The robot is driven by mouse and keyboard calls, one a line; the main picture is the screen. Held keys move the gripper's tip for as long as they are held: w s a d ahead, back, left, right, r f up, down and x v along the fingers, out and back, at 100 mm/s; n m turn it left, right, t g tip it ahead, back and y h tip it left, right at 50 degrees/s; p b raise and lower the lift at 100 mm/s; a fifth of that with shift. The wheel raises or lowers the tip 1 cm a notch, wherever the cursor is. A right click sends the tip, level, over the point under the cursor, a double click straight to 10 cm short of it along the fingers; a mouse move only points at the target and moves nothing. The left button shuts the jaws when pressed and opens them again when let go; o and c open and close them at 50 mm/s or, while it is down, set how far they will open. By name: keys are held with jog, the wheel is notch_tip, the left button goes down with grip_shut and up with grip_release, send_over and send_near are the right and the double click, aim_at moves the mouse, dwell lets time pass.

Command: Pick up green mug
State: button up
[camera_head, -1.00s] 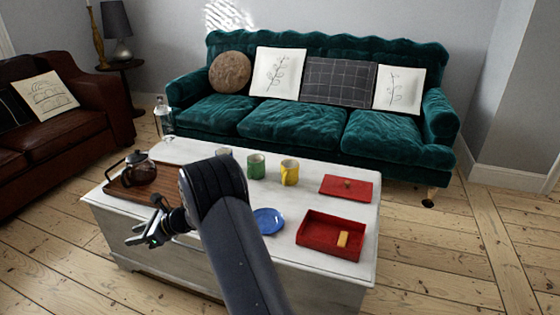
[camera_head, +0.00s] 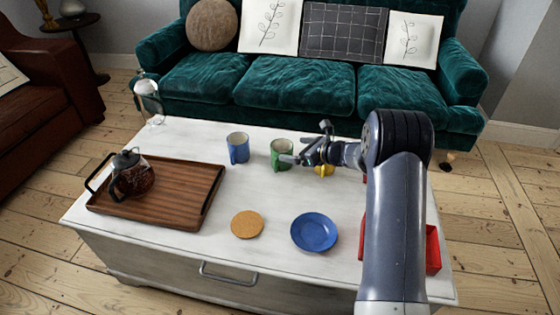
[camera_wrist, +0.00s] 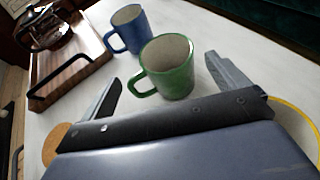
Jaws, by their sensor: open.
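The green mug (camera_head: 281,154) stands upright on the white table (camera_head: 180,255), between a blue mug and a mostly hidden yellow mug. In the wrist view the green mug (camera_wrist: 170,68) is just beyond the fingers, its handle pointing left. My gripper (camera_head: 297,146) is open and empty, close to the right side of the mug in the head view. In the wrist view its fingers (camera_wrist: 165,85) are spread, one on each side of the mug's near part. I cannot tell whether either finger touches it.
The blue mug (camera_head: 237,147) is left of the green one. The yellow mug (camera_head: 324,171) is partly behind my arm.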

aim_at(274, 145)
jog(key=shift+w+d+b+x, duration=0.15)
jog(key=shift+b+x, duration=0.35)
jog(key=shift+x, duration=1.35)
jog(key=shift+w+d+b+x, duration=0.15)
jog(key=shift+b+x, duration=0.3)
jog(key=shift+x, duration=1.45)
jog(key=c, duration=1.6)
jog(key=shift+r, duration=0.1)
